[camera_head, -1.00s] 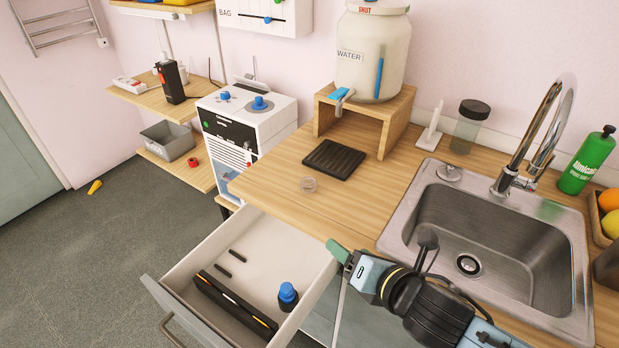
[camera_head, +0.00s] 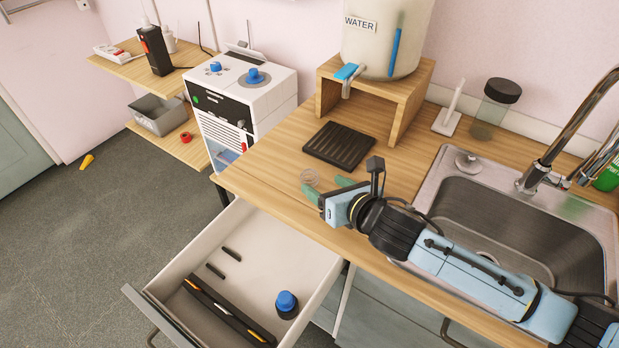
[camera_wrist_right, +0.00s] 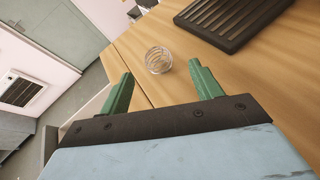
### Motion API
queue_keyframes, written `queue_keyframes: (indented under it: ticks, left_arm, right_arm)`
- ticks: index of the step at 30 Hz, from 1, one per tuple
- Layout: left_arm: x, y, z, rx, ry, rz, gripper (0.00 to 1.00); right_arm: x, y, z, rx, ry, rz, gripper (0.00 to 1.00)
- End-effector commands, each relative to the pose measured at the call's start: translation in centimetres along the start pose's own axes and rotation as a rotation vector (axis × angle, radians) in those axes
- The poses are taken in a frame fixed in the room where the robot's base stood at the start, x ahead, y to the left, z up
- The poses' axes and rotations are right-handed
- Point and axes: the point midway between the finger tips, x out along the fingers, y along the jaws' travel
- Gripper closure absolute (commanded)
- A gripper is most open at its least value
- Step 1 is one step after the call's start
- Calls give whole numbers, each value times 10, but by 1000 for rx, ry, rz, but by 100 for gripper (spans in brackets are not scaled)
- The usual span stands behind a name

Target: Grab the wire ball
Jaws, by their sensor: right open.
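The wire ball (camera_head: 310,177) is a small coil of thin metal wire on the wooden counter, near its front edge and in front of the black slatted tray. In the right wrist view the wire ball (camera_wrist_right: 158,60) lies just beyond and between the two green fingertips. My right gripper (camera_head: 327,187) is open and empty, reaching in from the right close beside the ball; its fingers (camera_wrist_right: 160,80) stand apart in the wrist view. I cannot tell whether a finger touches the ball. My left gripper is not in view.
The black slatted tray (camera_head: 339,145) lies just behind the ball. An open drawer (camera_head: 262,245) below holds a blue-capped bottle (camera_head: 287,303) and dark bars. A wooden stand (camera_head: 414,98) with a water jar is behind, and a sink (camera_head: 446,170) is right.

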Motion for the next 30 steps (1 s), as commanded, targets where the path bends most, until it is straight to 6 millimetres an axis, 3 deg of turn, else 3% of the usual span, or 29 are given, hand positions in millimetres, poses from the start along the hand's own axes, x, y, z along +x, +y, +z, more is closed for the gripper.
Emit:
queue_keyframes:
  ticks: [3, 6, 12, 21, 30]
  left_arm:
    - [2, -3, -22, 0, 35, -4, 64]
    - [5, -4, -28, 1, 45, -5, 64]
    - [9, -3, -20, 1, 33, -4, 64]
    - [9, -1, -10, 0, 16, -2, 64]
    - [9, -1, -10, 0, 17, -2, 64]
  right_arm:
    - [12, 2, 0, 2, -1, 0, 36]
    - [27, 4, -2, 4, -1, 1, 36]
    - [48, 4, -2, 2, 0, 0, 36]
    - [51, 4, -1, 1, 0, 0, 36]
    - [51, 4, -2, 1, 1, 0, 75]
